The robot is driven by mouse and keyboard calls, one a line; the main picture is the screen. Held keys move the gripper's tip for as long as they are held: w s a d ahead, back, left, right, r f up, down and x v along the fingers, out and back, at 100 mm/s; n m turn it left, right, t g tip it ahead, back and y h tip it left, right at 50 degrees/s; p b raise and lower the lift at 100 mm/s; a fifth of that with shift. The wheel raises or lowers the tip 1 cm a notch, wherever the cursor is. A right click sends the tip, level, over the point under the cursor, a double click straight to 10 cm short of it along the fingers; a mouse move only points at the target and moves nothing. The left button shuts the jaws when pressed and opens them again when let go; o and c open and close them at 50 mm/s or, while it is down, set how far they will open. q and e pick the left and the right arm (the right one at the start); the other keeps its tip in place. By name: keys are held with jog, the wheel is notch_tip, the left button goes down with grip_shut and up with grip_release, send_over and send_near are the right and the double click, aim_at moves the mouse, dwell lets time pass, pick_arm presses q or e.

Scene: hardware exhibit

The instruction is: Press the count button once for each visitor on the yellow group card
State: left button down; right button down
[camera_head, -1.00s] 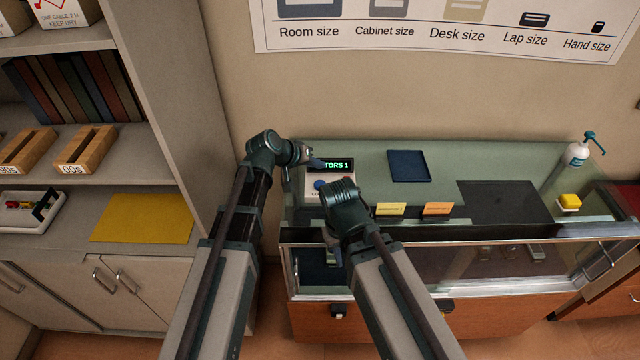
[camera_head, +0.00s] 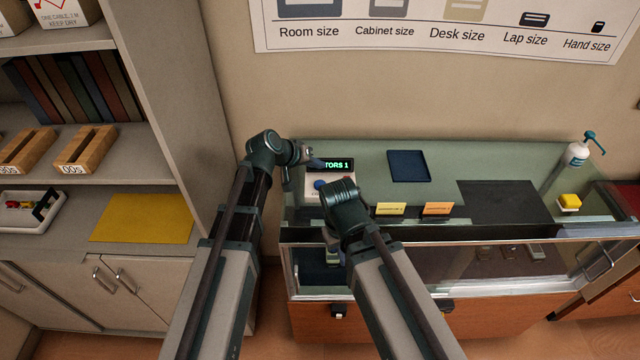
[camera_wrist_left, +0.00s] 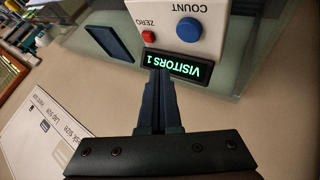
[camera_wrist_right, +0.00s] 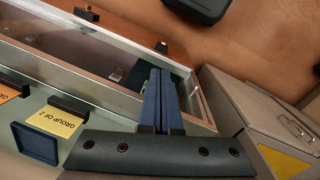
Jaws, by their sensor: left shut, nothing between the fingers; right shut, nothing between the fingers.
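The counter box (camera_wrist_left: 180,22) has a blue COUNT button (camera_wrist_left: 187,29), a red ZERO button (camera_wrist_left: 148,36) and a display (camera_wrist_left: 178,66) reading VISITORS 1. In the head view the display (camera_head: 337,165) is partly covered by my left gripper (camera_head: 315,162). In the left wrist view my left gripper (camera_wrist_left: 158,74) is shut and empty, its tips by the display's edge, apart from the blue button. The yellow group card (camera_wrist_right: 61,122) reads GROUP OF 2 in the right wrist view and stands on the glass case (camera_head: 391,209). My right gripper (camera_wrist_right: 159,72) is shut and empty at the case front.
An orange card (camera_head: 438,208) stands right of the yellow one. A shelf unit (camera_head: 170,100) stands at left.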

aim_at(322, 186)
dwell(0.8)
